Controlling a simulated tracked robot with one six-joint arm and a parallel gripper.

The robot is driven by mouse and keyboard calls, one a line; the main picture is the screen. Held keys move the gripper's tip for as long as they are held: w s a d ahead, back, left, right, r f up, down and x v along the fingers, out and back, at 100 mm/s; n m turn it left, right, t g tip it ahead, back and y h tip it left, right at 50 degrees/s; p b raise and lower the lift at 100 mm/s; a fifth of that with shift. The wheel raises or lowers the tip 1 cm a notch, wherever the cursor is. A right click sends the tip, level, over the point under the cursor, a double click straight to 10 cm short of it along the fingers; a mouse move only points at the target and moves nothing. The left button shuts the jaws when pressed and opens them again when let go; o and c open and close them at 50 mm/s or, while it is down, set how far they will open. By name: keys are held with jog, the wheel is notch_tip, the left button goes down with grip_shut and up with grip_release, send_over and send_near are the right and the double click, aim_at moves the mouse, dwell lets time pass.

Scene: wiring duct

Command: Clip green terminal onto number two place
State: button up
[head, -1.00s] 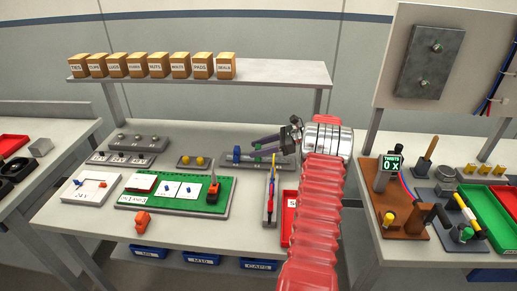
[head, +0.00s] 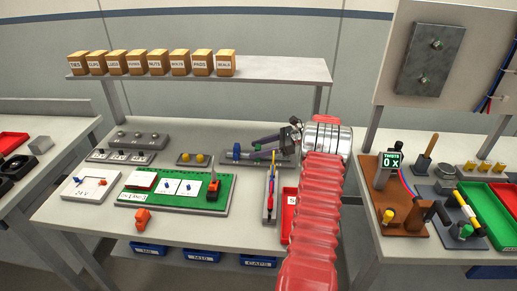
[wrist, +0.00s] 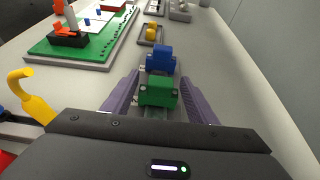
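The green terminal (wrist: 158,92) is in the wrist view, between the two purple fingers of my gripper (wrist: 158,82). A narrow gap seems to show on each side of it, so the fingers look open around it. A blue terminal (wrist: 160,60) stands just beyond the green one, in line with it on a grey rail. In the head view my gripper (head: 257,145) is low over this rail piece, and the blue terminal (head: 237,152) is at its left end. The gripper partly hides the green terminal there. No number two mark is readable.
A green board (head: 150,200) with white cards and an orange-black tool lies left of the rail. Yellow knobs (head: 199,159) on a grey block stand beyond it.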

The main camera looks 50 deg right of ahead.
jog(key=o, duration=0.4)
jog(key=shift+c, duration=0.2)
jog(key=v, duration=1.4)
jog(key=shift+f, duration=0.1)
jog(key=shift+a, duration=0.1)
dwell(0.4)
